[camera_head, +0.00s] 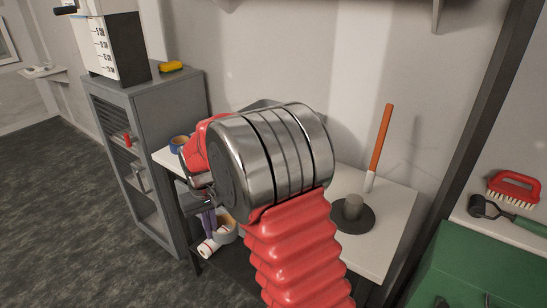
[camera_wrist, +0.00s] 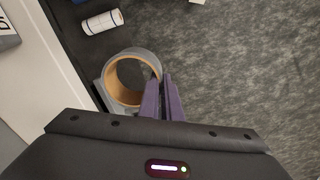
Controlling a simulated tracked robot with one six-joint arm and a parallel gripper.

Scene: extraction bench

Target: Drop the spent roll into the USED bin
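My gripper (camera_wrist: 162,78) has its two purple fingers close together at the right wall of a short, wide grey roll (camera_wrist: 108,72) with a tan inner core. One finger appears inside the ring and the other outside, pinching the wall. In the head view, my gripper (camera_head: 208,222) and the roll (camera_head: 228,234) show low beside the bench, partly hidden by my arm. A white cylinder (camera_wrist: 102,21) with dark print lies on the dark lower shelf; it also shows in the head view (camera_head: 208,249). I cannot make out a USED label in either view.
The white bench top (camera_head: 390,215) carries a dark round base with a post (camera_head: 353,210) and a blue cup (camera_head: 179,142). A grey cabinet (camera_head: 155,100) stands to the left. A green container (camera_head: 490,270) is at lower right. Grey floor (camera_wrist: 245,80) is open right of my gripper.

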